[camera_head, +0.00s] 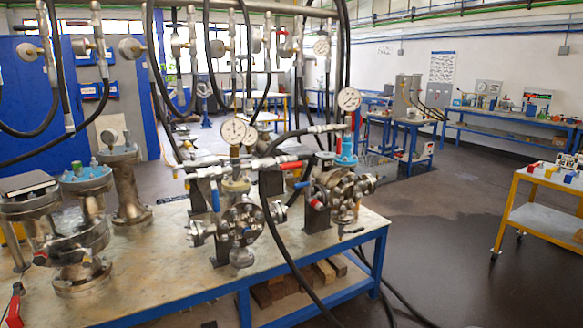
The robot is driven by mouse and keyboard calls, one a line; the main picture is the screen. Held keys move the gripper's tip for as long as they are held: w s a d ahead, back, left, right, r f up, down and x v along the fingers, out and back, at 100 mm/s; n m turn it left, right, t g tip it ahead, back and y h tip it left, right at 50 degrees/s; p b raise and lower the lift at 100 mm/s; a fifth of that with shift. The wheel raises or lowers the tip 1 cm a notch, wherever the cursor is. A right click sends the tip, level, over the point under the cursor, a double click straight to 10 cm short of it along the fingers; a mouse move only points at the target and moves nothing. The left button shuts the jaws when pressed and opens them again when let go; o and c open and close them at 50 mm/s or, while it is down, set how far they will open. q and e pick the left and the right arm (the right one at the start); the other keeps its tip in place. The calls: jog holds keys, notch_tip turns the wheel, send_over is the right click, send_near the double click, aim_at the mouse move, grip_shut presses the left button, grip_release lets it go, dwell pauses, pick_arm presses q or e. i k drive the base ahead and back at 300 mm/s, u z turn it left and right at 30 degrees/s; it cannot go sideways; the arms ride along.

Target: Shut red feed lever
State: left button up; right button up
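A red lever handle (290,166) lies nearly level at the right end of a horizontal pipe on the middle flanged assembly (242,222). A second red handle (316,203) sits lower, at the left side of the right flanged assembly (342,190). A small upright red piece (353,121) shows below the right gauge. I cannot tell which of these is the feed lever. A blue handle (215,196) hangs down at the middle assembly's left. Neither of my grippers is in view.
The assemblies stand on a blue-framed workbench (150,290). Black hoses (270,225) hang from an overhead pipe and cross in front of the middle assembly. Flanged vessels (80,240) crowd the bench's left side. A yellow cart (540,215) stands right, with clear floor between.

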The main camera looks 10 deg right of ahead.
aim_at(296, 164)
jog(key=u, duration=0.1)
jog(key=i, duration=1)
jog(key=z, duration=0.1)
